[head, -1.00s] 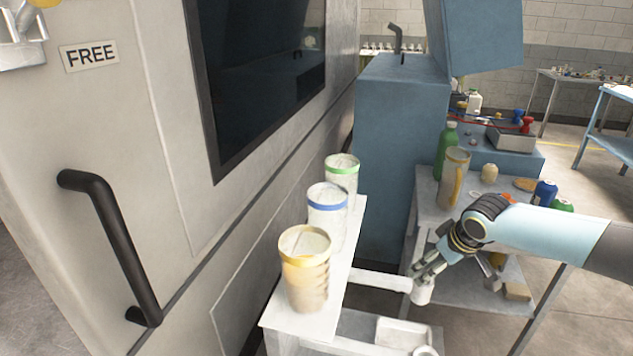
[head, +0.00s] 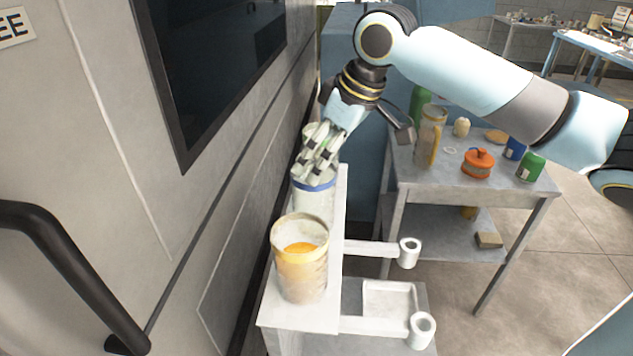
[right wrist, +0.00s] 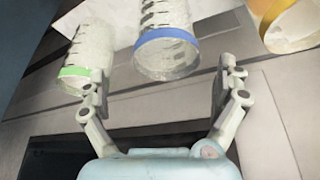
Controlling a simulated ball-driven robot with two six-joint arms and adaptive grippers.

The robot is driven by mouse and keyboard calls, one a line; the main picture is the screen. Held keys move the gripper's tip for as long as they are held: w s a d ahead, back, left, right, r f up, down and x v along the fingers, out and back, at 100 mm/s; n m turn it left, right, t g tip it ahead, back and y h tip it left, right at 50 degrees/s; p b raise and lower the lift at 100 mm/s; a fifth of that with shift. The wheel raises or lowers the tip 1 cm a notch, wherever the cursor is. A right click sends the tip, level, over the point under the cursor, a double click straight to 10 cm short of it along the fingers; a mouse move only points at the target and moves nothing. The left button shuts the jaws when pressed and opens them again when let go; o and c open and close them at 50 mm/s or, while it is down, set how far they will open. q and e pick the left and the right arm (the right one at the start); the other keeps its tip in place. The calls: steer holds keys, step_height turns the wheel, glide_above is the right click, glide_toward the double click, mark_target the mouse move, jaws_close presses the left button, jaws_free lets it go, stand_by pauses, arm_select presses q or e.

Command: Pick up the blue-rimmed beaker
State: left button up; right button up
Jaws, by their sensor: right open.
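The blue-rimmed beaker (head: 314,197) stands on the white shelf, between the other two beakers. It also shows in the right wrist view (right wrist: 165,53), its blue rim facing the camera. My right gripper (head: 318,158) is open and reaches down over this beaker, hiding part of its top. In the right wrist view the gripper's fingers (right wrist: 165,80) are spread, with the blue rim between and just ahead of them. The left finger is close to the green-rimmed beaker (right wrist: 80,72). No contact can be made out. My left gripper is not in view.
A yellow-rimmed beaker (head: 300,270) with orange contents stands nearer on the white shelf (head: 275,315). The machine wall (head: 215,150) runs close along the left. A grey table (head: 400,195) with an orange pot (head: 478,163) and bottles stands at right.

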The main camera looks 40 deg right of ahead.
mark_target(314, 199)
steer(key=x, duration=0.3)
steer(key=p+x, duration=0.1)
steer(key=x, duration=0.1)
steer(key=shift+s+a, duration=0.1)
steer(key=shift+a, duration=0.2)
steer(key=shift+s, duration=0.1)
steer(key=shift+c, duration=0.4)
steer(key=c, duration=1.5)
arm_select(q)
steer(key=shift+w+r, duration=0.55)
steer(key=shift+w, duration=0.35)
arm_select(e)
steer(key=shift+c, duration=0.2)
arm_select(q)
steer(key=shift+r, duration=0.15)
arm_select(e)
steer(key=shift+r, duration=0.15)
